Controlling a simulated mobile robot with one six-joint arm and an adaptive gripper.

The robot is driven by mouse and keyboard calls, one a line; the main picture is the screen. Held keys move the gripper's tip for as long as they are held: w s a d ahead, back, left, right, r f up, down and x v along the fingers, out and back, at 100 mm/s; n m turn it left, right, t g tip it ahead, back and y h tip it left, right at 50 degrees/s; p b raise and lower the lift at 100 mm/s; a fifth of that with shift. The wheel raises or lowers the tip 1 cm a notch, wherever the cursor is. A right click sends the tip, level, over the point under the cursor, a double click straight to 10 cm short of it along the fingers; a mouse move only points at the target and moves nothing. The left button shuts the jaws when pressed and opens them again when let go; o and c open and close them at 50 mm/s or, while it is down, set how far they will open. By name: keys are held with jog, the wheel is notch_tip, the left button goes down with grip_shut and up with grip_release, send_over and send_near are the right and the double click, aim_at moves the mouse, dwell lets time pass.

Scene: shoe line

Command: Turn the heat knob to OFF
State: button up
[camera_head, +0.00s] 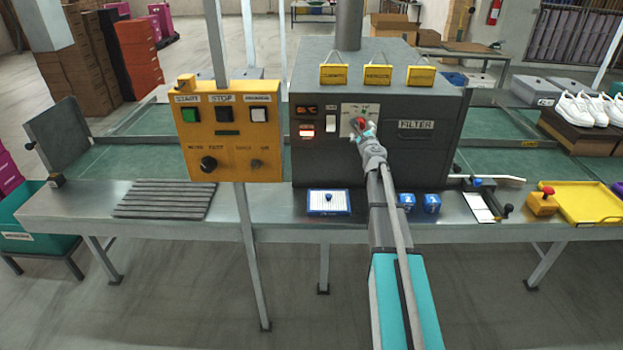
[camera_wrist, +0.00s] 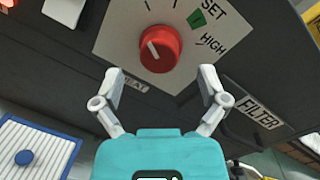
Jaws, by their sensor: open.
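The heat knob is a round red dial with a white pointer line (camera_wrist: 160,48) on a white plate (camera_wrist: 112,38) on the dark machine front. In the wrist view its pointer line leans to the upper left, away from the green SET mark (camera_wrist: 197,18) and the HIGH label (camera_wrist: 211,43). No OFF label can be read. My gripper (camera_wrist: 160,76) is open, its fingers spread wide below the knob in the wrist view, with nothing between them. In the head view my gripper (camera_head: 366,133) is in front of the plate and partly covers the red knob (camera_head: 360,122).
A FILTER panel (camera_head: 416,129) is right of the plate. A white rocker switch (camera_head: 331,123) and lit red switch (camera_head: 306,130) are to its left. A yellow START/STOP box (camera_head: 228,150) stands further left.

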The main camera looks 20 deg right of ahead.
jog(key=s+a, duration=0.2)
jog(key=s, duration=0.8)
jog(key=s+a+f+n+g+y+p, duration=0.1)
jog(key=s+a+n+g+y, duration=0.1)
jog(key=a+n, duration=0.3)
jog(key=s+a+f+n+g+y, duration=0.1)
jog(key=a+f+n+y, duration=0.1)
jog(key=a+n+y, duration=0.2)
jog(key=s+a+f+n+g+y+p, duration=0.1)
jog(key=s+a+f+n+g+y, duration=0.1)
jog(key=a+n, duration=0.6)
jog(key=shift+s+a+g+y+p, duration=0.3)
jog(key=shift+s+a+y, duration=0.1)
jog(key=shift+a, duration=1.15)
jog(key=shift+f, duration=0.1)
jog(key=s+a+f+n+g+h+p, duration=0.1)
jog(key=s+a+f+n+g, duration=0.55)
jog(key=s+n, duration=0.35)
jog(key=s+d+f+n+g+h, duration=0.1)
jog(key=s+n+g+h, duration=0.1)
jog(key=s, duration=0.4)
jog(key=s+d+f+n+g+h, duration=0.1)
jog(key=s+g+h, duration=0.1)
jog(key=s, duration=0.4)
jog(key=shift+f+n+g+p, duration=0.35)
jog(key=shift+n+g, duration=0.05)
jog(key=shift+g, duration=0.35)
